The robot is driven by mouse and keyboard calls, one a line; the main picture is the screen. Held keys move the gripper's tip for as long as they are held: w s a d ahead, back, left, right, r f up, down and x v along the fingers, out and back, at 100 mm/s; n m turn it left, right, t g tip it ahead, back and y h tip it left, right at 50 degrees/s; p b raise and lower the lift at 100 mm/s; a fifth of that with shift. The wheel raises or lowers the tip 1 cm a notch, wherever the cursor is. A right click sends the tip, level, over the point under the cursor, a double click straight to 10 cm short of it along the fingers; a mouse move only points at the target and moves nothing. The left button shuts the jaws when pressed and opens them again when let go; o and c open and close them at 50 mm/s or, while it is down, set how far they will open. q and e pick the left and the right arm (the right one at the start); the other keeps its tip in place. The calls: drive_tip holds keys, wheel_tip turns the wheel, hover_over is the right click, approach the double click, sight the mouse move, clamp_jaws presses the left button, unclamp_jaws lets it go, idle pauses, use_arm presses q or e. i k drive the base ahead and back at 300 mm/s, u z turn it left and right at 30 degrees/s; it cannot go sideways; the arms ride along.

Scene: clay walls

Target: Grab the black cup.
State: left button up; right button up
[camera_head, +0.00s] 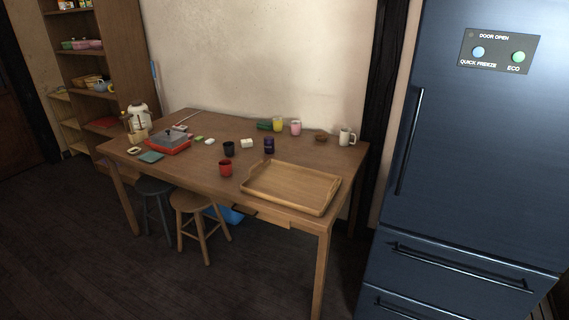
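A small black cup (229,149) stands upright on the wooden table (207,171), near the middle of its top. A red cup (225,168) stands just in front of it. A dark blue or purple cup or can (269,145) stands to its right, and a small pale block (246,143) lies between them. Neither of my grippers shows in the head view, so nothing is seen touching the black cup.
A wooden tray (246,186) lies at the table's front right. A white mug (346,137), a pink cup (295,127) and a yellow cup (278,124) stand at the back. A red dish (166,149) is at left. Stools (190,201) stand in front; a blue fridge (470,150) is at right.

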sight(229, 151)
drive_tip(key=u, duration=1.1)
drive_tip(key=i, duration=1.1)
drive_tip(key=u, duration=0.1)
